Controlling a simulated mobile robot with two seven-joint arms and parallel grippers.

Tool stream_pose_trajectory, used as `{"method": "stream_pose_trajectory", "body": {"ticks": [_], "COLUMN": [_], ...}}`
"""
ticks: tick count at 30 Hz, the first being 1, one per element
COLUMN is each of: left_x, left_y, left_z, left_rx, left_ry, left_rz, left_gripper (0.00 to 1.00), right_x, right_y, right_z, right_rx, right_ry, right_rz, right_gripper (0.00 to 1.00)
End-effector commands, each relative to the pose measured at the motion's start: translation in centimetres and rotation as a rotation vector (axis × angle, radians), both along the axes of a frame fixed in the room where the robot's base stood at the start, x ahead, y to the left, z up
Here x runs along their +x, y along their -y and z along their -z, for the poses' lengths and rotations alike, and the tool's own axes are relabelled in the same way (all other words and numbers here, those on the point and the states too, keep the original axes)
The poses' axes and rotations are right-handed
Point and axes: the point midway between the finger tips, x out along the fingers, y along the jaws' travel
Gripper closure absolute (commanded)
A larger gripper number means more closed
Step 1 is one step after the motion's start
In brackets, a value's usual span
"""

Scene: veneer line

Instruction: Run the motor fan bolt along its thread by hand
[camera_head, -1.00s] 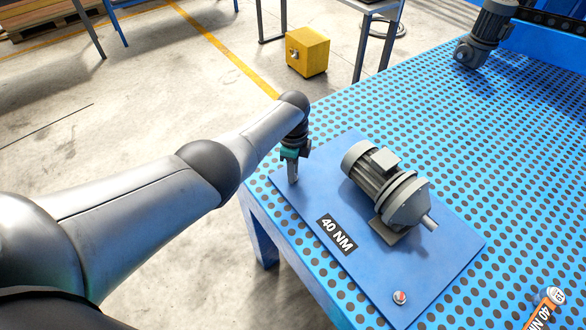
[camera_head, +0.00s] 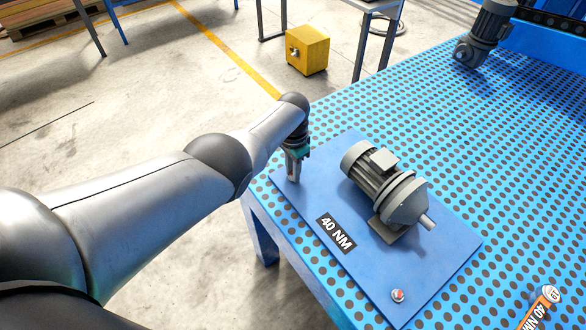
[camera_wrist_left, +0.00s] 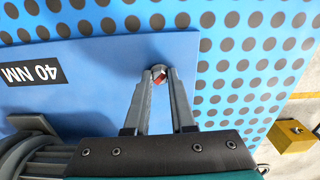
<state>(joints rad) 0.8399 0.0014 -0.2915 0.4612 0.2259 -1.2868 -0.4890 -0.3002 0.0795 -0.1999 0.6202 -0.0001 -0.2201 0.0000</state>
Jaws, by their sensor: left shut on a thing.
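The motor fan bolt (camera_wrist_left: 160,71), with a pale head and a red mark, stands at a corner of the blue plate (camera_head: 440,262). My left gripper (camera_head: 293,179) points down over that corner, by the motor's fan end. In the left wrist view its two fingertips (camera_wrist_left: 160,76) are closed around the bolt head. In the head view the fingers hide this bolt. The grey motor (camera_head: 385,188) lies on the plate, its shaft toward the lower right. My right gripper is not in view.
A second bolt (camera_head: 398,296) with a red mark sits at the plate's near corner. A "40 NM" label (camera_head: 336,233) lies on the plate. An orange "40 NM" tool (camera_head: 543,306) is at the lower right. Another motor (camera_head: 486,34) stands far back. The dotted blue table is otherwise largely clear.

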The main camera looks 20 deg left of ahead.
Motion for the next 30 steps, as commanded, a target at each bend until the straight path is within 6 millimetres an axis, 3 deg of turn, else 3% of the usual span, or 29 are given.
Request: {"method": "stream_pose_trajectory", "body": {"ticks": [30], "left_x": [0.06], "left_y": [0.05], "left_z": [-0.06], "left_rx": [-0.001], "left_ry": [0.002], "left_rz": [-0.966], "left_gripper": [1.0], "right_x": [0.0], "right_y": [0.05], "right_z": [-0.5], "right_rx": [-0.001], "right_ry": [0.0], "right_rz": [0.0], "right_gripper": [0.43]}}
